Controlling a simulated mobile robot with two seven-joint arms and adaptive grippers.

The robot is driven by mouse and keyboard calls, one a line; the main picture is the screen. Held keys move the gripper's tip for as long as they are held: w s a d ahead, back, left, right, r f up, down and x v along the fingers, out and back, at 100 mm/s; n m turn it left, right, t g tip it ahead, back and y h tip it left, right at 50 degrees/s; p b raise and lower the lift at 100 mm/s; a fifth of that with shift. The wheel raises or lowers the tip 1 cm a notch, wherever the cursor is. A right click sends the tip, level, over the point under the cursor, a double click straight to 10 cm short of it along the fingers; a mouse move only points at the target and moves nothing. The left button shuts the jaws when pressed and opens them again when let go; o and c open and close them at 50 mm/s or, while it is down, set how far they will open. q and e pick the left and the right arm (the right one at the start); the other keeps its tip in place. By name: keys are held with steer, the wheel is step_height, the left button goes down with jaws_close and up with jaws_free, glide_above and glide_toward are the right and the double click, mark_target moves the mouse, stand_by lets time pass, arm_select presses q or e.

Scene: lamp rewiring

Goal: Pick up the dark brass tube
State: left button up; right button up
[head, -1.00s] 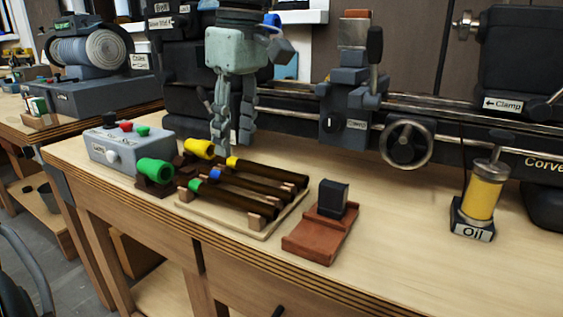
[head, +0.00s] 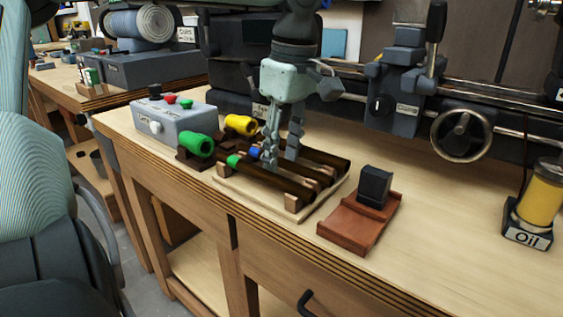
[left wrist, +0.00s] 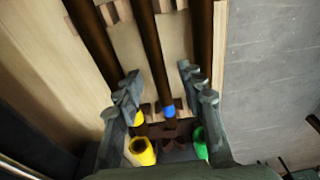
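Three dark brown tubes lie side by side on wooden supports on a light wooden tray (head: 234,194). The nearest tube (head: 277,181) has a green band, the middle tube (head: 313,171) a blue band. The far tube (head: 326,156) has a yellow band, seen in the left wrist view. All look equally dark. My left gripper (head: 281,158) points down, open, at the middle tube near its blue-banded end. In the left wrist view its fingers (left wrist: 160,88) stand apart on either side of the middle tube (left wrist: 151,52); I cannot tell whether they touch it. My right gripper is not in view.
A grey button box (head: 178,125) is behind left. A reddish block with a black piece (head: 358,225) lies right. The lathe (head: 398,105) is behind; an oil can (head: 537,197) is far right.

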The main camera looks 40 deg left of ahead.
arm_select(q)
steer(key=shift+c, duration=0.4)
jaws_close()
steer(key=shift+r, duration=0.1)
